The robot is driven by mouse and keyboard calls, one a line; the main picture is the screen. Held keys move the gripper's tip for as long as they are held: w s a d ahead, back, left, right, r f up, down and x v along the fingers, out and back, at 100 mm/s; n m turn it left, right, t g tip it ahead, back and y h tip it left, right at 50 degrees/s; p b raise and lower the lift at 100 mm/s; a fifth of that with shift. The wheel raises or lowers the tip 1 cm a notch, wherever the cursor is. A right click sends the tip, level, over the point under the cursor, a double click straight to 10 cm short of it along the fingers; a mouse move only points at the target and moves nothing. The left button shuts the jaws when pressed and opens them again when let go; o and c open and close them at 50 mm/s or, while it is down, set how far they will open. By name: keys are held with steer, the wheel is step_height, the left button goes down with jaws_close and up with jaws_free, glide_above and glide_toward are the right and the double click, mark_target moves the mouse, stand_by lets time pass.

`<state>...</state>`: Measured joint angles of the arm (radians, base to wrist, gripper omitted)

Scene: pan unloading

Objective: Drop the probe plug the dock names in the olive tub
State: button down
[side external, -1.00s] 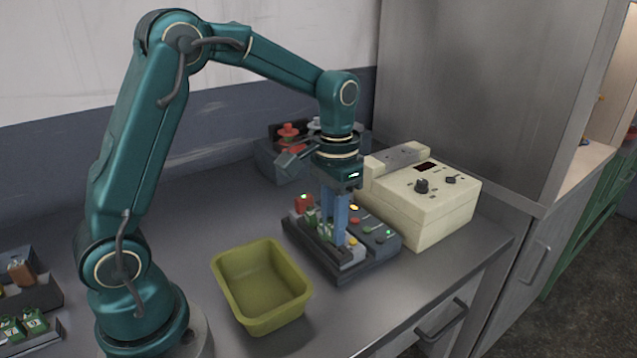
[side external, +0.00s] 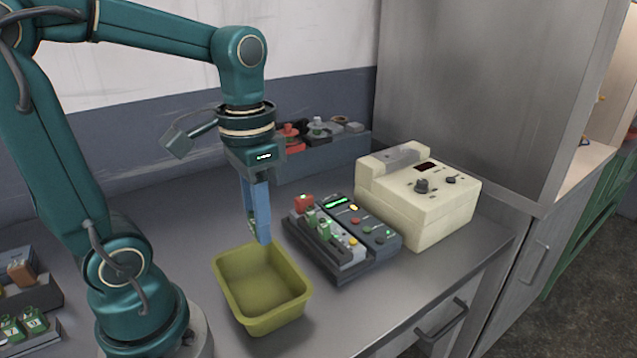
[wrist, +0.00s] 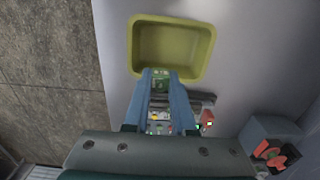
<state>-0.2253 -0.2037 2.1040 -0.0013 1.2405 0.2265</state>
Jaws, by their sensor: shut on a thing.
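My gripper (side external: 260,238) points down over the back edge of the olive tub (side external: 263,325), its blue fingers shut on a green probe plug. The plug (wrist: 161,84) shows between the fingertips in the wrist view; in the side view the fingers mostly hide it. It is held above the tub's rim, near its inner edge. The tub is empty in the wrist view (wrist: 207,60). The dock (side external: 384,240) stands right of the tub, with a lit green display, coloured buttons and several plugs in its rack. The display's text is too small to read.
A cream instrument box (side external: 430,215) stands right of the dock. A grey bin (side external: 345,157) with red and grey parts is at the back. Dark trays (side external: 45,293) with green plugs lie at far left. The bench is clear in front of the dock.

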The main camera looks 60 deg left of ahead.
steer(key=shift+f, duration=2.35)
steer(key=c, duration=0.7)
jaws_free()
steer(key=shift+o, duration=0.2)
steer(key=shift+r, duration=2.6)
